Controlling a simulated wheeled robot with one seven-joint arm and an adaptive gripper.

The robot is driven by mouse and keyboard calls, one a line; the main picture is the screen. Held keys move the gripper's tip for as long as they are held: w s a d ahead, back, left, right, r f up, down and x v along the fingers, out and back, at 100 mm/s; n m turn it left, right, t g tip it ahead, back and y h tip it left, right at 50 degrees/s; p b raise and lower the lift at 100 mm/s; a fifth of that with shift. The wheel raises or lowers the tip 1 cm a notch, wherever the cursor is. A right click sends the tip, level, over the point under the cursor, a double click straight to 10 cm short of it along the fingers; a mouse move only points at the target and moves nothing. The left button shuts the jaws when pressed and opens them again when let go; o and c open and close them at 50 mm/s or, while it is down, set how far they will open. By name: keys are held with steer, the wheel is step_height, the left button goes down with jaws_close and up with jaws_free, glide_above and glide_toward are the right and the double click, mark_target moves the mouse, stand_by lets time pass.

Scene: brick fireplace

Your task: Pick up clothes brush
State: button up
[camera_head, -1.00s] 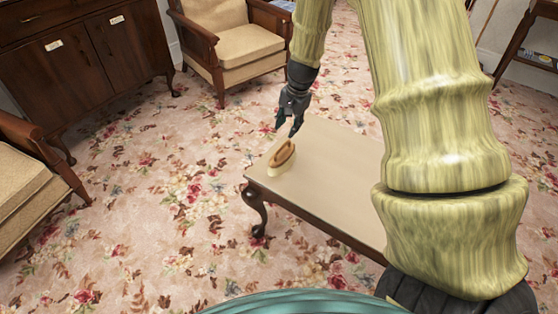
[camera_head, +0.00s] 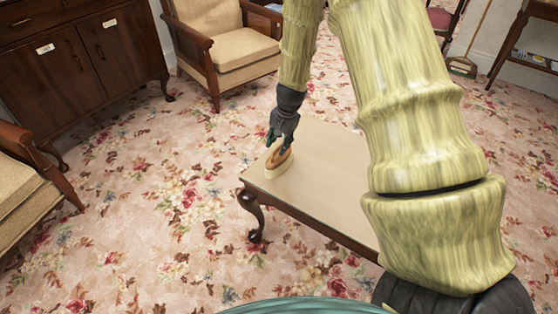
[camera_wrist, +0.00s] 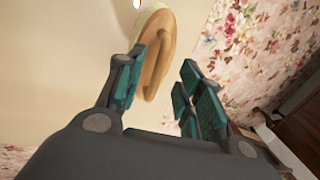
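The clothes brush (camera_head: 279,161) has a wooden back and pale bristles. It lies on the left end of the low table (camera_head: 315,170). In the wrist view the brush (camera_wrist: 157,45) shows at the top, beyond the left finger and partly covered by it. My gripper (camera_head: 278,145) is at the far side of the brush, close above the table. In the wrist view my gripper (camera_wrist: 160,85) has its teal-padded fingers apart, with nothing clearly held between them. Whether a finger touches the brush I cannot tell.
A wooden armchair (camera_head: 222,45) stands behind the table, and another armchair (camera_head: 30,185) stands at the left. A dark cabinet (camera_head: 85,65) is at the back left. Floral carpet (camera_head: 150,220) is open left of the table. The tabletop around the brush is bare.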

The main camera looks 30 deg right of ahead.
mark_target(277, 149)
steer(key=f, duration=0.3)
steer(key=shift+w+a+f+b, duration=0.2)
steer(key=shift+f+b, duration=0.15)
steer(key=shift+f, duration=0.05)
jaws_close()
steer(key=shift+r, duration=0.15)
step_height(277, 149, up, 4)
steer(key=shift+f+p, duration=0.1)
steer(key=shift+p, duration=0.55)
steer(key=s+a, duration=0.3)
steer(key=s, duration=0.4)
steer(key=s+a+r, duration=0.1)
steer(key=s+a, duration=0.2)
steer(key=s, duration=0.5)
steer(key=shift+p, duration=0.4)
steer(key=shift+w, duration=0.1)
